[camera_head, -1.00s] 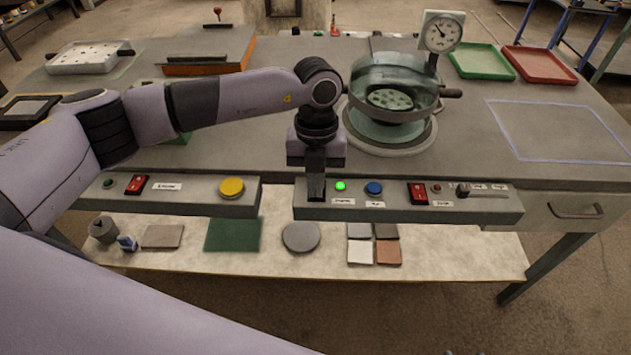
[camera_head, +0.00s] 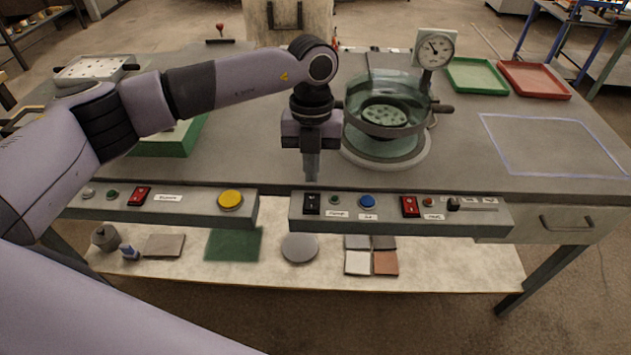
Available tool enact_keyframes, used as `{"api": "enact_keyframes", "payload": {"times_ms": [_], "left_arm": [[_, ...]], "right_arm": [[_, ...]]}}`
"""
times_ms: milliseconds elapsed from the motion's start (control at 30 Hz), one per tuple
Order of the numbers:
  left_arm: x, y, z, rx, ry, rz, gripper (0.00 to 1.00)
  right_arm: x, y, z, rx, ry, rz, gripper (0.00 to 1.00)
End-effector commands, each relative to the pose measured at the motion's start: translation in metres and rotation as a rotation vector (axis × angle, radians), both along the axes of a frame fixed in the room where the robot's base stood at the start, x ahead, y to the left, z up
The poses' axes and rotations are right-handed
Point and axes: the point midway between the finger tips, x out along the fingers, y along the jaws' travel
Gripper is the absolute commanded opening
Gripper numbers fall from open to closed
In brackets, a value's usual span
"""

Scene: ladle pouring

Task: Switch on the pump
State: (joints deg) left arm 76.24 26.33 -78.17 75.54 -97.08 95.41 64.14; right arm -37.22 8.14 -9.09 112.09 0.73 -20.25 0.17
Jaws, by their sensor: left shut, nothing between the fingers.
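My left gripper (camera_head: 312,177) is shut and empty, pointing down just above and behind the right control panel (camera_head: 400,224). A black switch (camera_head: 312,204) sits at that panel's left end, just below the fingertips in the picture, with a visible gap. Beside it are a small dark green lamp (camera_head: 334,200), which is not lit, and a blue button (camera_head: 367,201). Further right are a red switch (camera_head: 410,206), a small red lamp (camera_head: 428,202) and a slider (camera_head: 454,204). The labels are too small to read, so I cannot tell which control is the pump's. My right gripper is out of view.
A glass chamber (camera_head: 361,95) with a perforated plate and a gauge (camera_head: 435,47) stands right of the gripper. The left panel (camera_head: 180,210) carries a red switch (camera_head: 140,196) and a yellow button (camera_head: 230,199). The outlined area (camera_head: 555,145) at right is clear.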

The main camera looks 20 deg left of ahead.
Motion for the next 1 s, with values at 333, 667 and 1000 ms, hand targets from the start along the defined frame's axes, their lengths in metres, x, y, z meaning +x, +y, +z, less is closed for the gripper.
{"api": "enact_keyframes", "payload": {"times_ms": [333, 667, 1000], "left_arm": [[0.009, 0.001, 0.068, -0.002, -0.004, 0.000, 0.00], [0.009, 0.002, 0.081, -0.002, -0.002, -0.001, 0.00], [0.009, 0.001, 0.080, -0.008, -0.003, -0.050, 0.00]], "right_arm": [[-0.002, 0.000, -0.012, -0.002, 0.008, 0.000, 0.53], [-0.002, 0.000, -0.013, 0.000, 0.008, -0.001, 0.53], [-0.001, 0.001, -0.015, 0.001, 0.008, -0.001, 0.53]]}}
